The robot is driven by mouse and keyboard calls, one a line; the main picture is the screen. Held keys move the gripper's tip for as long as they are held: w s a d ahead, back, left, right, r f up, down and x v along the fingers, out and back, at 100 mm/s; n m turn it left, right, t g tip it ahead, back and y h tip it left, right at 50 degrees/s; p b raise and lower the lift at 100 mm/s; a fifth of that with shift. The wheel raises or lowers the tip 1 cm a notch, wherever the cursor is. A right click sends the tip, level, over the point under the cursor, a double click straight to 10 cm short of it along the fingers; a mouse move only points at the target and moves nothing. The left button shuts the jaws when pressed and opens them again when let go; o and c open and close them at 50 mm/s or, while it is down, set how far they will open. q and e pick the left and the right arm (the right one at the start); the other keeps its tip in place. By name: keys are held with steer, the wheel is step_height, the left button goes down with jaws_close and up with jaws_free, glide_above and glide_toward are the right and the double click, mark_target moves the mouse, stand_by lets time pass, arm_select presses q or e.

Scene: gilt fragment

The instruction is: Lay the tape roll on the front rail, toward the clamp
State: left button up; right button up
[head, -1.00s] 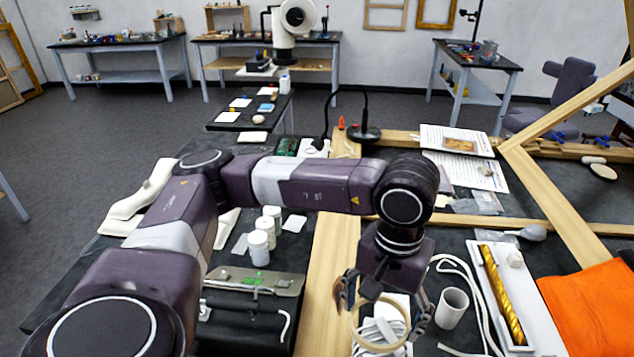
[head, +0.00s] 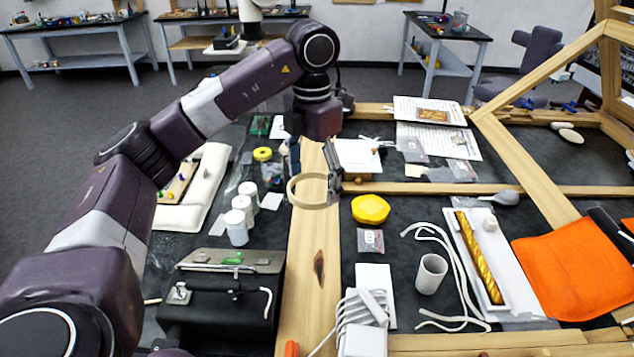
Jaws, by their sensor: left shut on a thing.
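The tape roll, a beige ring (head: 312,206), is held at its right side by my left gripper (head: 334,184). It appears above the long wooden rail on the left of the frame, its hole showing; its height is hard to tell. The front rail (head: 500,341) runs along the bottom right, cut by the picture edge. Small blue clamps (head: 570,107) sit on the far rail. An orange tip (head: 291,348) shows at the bottom of the left rail; I cannot tell whether it is a clamp. My right gripper is out of view.
A white coiled cable (head: 352,315) lies near the front left corner. A yellow disc (head: 370,209), a white cup (head: 431,274), a tray with a gilt strip (head: 480,258) and orange cloth (head: 573,275) lie inside the frame. White jars (head: 236,227) and a black case (head: 222,300) stand left.

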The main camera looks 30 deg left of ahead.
arm_select(q)
glide_above(313, 254)
steer(key=shift+n, duration=0.4)
step_height(313, 254, down, 15)
steer(key=shift+p, duration=0.3)
step_height(313, 254, down, 5)
steer(key=shift+r+p, duration=0.1)
steer(key=shift+p, duration=0.4)
steer(key=shift+d, duration=0.1)
steer(key=o, duration=1.1)
steer(key=shift+c, duration=0.2)
